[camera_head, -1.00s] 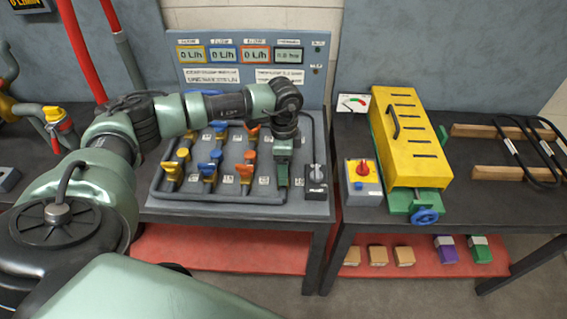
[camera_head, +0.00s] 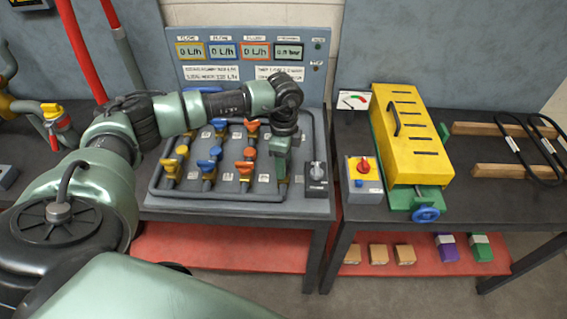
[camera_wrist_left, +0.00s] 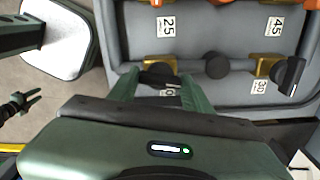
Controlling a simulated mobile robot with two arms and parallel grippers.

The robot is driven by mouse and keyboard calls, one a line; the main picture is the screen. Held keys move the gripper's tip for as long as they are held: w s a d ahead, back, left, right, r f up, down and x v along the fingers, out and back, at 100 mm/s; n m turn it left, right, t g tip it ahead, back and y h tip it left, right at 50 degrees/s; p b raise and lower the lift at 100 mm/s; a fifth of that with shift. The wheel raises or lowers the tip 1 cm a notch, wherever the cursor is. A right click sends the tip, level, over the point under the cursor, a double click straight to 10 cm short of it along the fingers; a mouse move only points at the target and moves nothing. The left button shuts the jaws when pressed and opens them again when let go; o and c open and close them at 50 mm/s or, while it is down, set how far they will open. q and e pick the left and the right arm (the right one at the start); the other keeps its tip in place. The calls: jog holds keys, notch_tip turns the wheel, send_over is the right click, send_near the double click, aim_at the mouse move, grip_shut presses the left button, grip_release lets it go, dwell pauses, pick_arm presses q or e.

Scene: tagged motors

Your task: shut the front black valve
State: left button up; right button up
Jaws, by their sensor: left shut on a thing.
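The front black valve (camera_wrist_left: 158,79) sits by the panel's front edge in the left wrist view, with a brass body behind its dark handle. My left gripper (camera_wrist_left: 160,90) has one green finger on each side of that handle and is shut on it. The fingers partly hide the handle, so its exact angle is hard to tell. In the head view my left gripper (camera_head: 281,168) points down at the right column of the panel and covers the valve. Another black valve (camera_wrist_left: 288,74) stands farther back on the same pipe.
Yellow valves (camera_head: 174,166), blue valves (camera_head: 208,165) and orange valves (camera_head: 245,167) stand in neighbouring columns. A grey switch box (camera_head: 316,180) is close on the right. The right table holds a yellow-covered machine (camera_head: 405,160) and a red-knobbed box (camera_head: 362,180).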

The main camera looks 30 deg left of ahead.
pick_arm(q)
jog(key=m+b, duration=0.2)
jog(key=m, duration=0.2)
jog(key=shift+f+m, duration=0.1)
jog(key=shift+m, duration=0.2)
jog(key=m+b, duration=0.1)
jog(key=m, duration=0.2)
jog(key=shift+m+b, duration=0.3)
jog(key=m+b, duration=0.2)
jog(key=m, duration=0.3)
jog(key=shift+m+b, duration=0.55)
jog(key=shift+m, duration=0.65)
jog(key=shift+r, duration=0.2)
jog(key=o, duration=1.4)
jog(key=shift+c, duration=0.2)
